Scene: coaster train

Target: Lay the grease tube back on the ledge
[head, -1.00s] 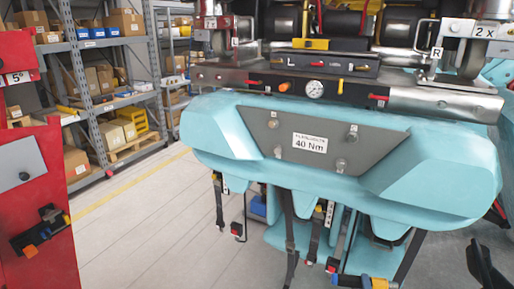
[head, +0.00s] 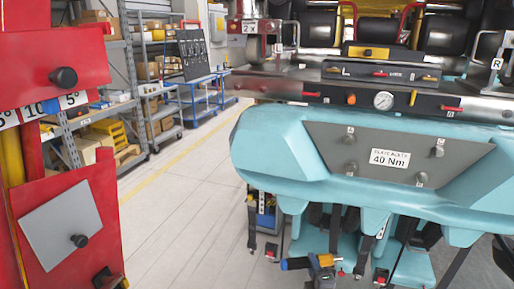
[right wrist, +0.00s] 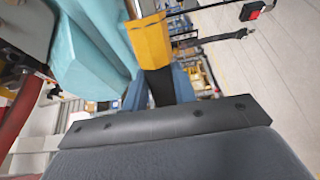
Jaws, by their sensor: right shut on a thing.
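My left gripper is out of view.
The teal train front (head: 275,145) fills the right, with straps and couplings hanging below. A red post (head: 75,180) with a grey plate stands close at the left. Shelving and a blue cart (head: 200,90) stand behind. The floor between (head: 185,210) is clear.

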